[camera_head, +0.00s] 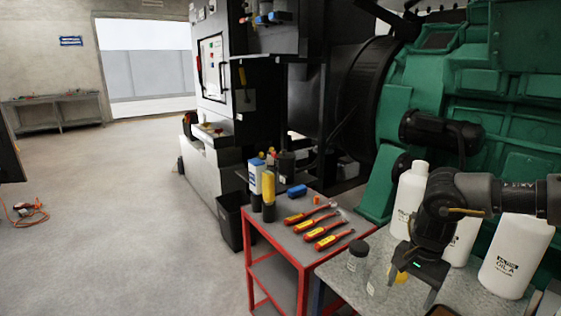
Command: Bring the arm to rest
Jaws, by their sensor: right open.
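My right arm comes in from the right edge over the grey bench (345,284). My right gripper (412,284) points down, open, above that bench, near a yellow item partly hidden behind it. No held object shows between its fingers. White bottles (518,256) stand behind and to the right of the gripper, partly covered by my arm. A small dark-lidded jar (357,256) stands to its left, and a clear jar (378,283) is closer to it. My left gripper is not in view.
A red cart (296,250) with several orange-and-yellow tools (328,228) stands left of the bench. A green genset (440,85) rises behind. A black bin (233,222) stands beside the cart. The floor (120,215) at left is mostly clear, with an orange cable (28,212) on it.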

